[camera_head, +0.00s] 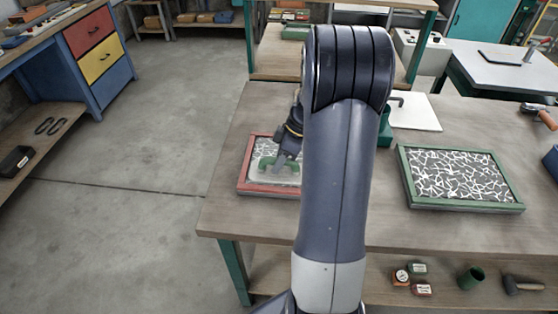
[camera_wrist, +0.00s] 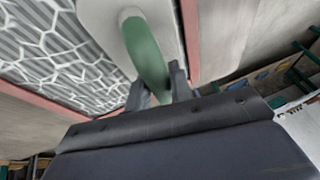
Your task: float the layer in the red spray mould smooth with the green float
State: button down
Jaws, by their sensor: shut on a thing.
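The red spray mould (camera_head: 246,160) lies on the table at the left end, partly hidden behind my arm. A grey layer with white fibre strands (camera_wrist: 50,50) fills it in the wrist view. The green float (camera_head: 265,163) has a green handle and a pale flat plate, and is over the mould's near part. In the wrist view its handle (camera_wrist: 145,50) runs between my fingers and its plate is over the layer, beside a red rim. My gripper (camera_wrist: 158,88) is shut on the handle. I cannot tell whether the plate touches the layer.
A green mould (camera_head: 462,178) with a fibre-streaked layer lies to the right on the table (camera_head: 405,225). A white board (camera_head: 415,112) and a green container (camera_head: 385,128) are behind my arm. An orange-handled tool (camera_head: 545,118) lies at the far right.

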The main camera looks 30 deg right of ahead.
jog(key=shift+f, duration=0.2)
jog(key=shift+s+d+b, duration=0.4)
jog(key=shift+s+d, duration=0.75)
jog(key=shift+d, duration=0.4)
jog(key=shift+s+d+b, duration=0.4)
jog(key=shift+s+d, duration=0.8)
jog(key=shift+d, duration=0.35)
jog(key=shift+s+d+b, duration=0.4)
jog(key=shift+s+d, duration=0.75)
jog(key=shift+d, duration=0.4)
jog(key=shift+w+a+b, duration=0.3)
jog(key=shift+w+a, duration=0.85)
jog(key=shift+a, duration=0.4)
jog(key=shift+w+a+b, duration=0.25)
jog(key=shift+w+a, duration=0.95)
jog(key=shift+a, duration=0.4)
jog(key=shift+w+a+b, duration=0.3)
jog(key=shift+w+a, duration=0.85)
jog(key=shift+a, duration=0.4)
jog(key=shift+r+p, duration=2.3)
jog(key=shift+r, duration=1.25)
jog(key=shift+f, duration=0.1)
